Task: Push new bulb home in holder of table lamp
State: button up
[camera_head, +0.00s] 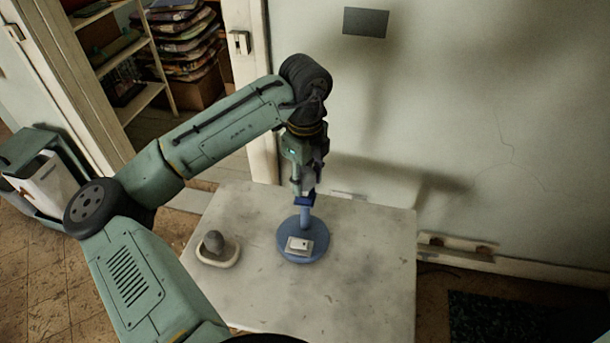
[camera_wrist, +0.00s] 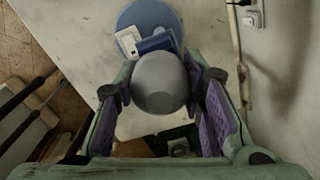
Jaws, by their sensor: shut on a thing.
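The blue table lamp stands upright on the table, with its round base (camera_head: 285,240), short stem (camera_head: 305,216) and dark blue holder (camera_head: 304,201) visible. The base (camera_wrist: 148,14) and holder (camera_wrist: 157,41) also show in the wrist view. My gripper (camera_head: 305,187) points down directly above the holder. In the wrist view my gripper (camera_wrist: 162,84) is shut on a grey rounded bulb (camera_wrist: 160,82), one finger on each side. The bulb overlaps the holder's edge there. Its lower end is hidden, so I cannot tell how deep it sits.
A white switch plate (camera_head: 299,245) is on the lamp base. A pale dish (camera_head: 220,258) holding a dark grey rounded object (camera_head: 214,241) stands left of the lamp. The pale table (camera_head: 365,270) is clear at right and front. The wall (camera_head: 450,110) is close behind.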

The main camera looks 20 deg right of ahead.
jog(key=shift+f, duration=0.45)
jog(key=o, duration=1.2)
notch_tip(320, 180, up, 12)
jog(key=shift+o, duration=0.2)
jog(key=o, duration=0.7)
jog(key=shift+o, duration=0.2)
